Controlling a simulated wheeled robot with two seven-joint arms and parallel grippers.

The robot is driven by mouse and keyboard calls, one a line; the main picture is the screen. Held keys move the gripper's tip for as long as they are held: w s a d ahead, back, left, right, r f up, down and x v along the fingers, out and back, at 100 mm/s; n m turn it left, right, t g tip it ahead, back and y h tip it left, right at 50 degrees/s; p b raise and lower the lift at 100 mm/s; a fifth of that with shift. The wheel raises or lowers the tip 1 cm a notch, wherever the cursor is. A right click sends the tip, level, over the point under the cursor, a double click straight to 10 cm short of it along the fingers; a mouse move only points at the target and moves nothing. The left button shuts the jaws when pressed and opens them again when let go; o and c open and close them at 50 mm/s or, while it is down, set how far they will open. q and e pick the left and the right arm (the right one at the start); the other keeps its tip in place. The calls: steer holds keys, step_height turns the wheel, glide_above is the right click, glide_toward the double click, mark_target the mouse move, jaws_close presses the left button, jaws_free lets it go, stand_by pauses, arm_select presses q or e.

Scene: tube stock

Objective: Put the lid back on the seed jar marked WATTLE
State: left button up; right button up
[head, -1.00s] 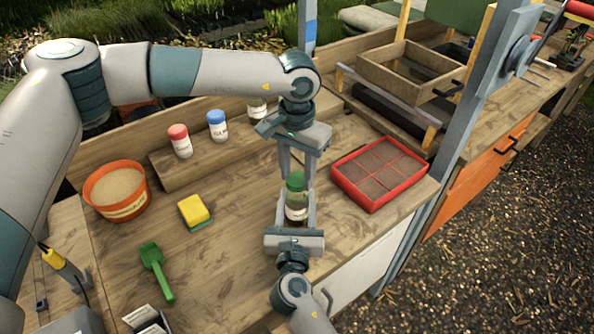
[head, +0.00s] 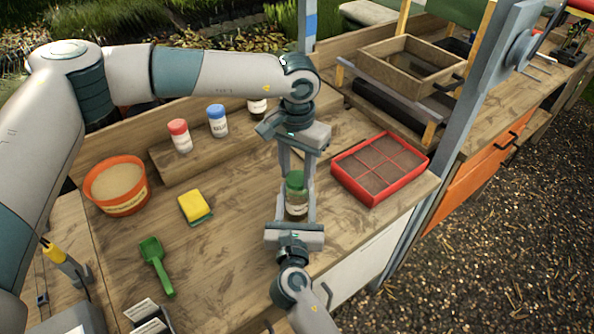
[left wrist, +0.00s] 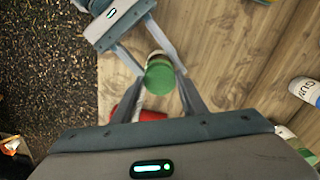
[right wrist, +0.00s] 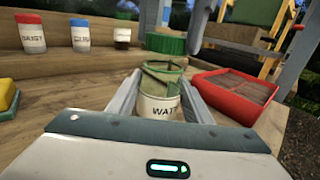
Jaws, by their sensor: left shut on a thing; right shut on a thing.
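The left wrist view shows the lid's green top (left wrist: 159,76).
A red divided tray (head: 343,184) is right of the grippers. An orange pot (head: 122,207), sponge (head: 194,206) and green scoop (head: 155,263) lie left.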

arm_select(q)
steer(key=shift+f, duration=0.5)
steer(key=m, duration=0.6)
stand_by(0.5)
steer(key=o, duration=1)
steer(key=shift+r, duration=2.2)
steer(key=shift+c, duration=0.4)
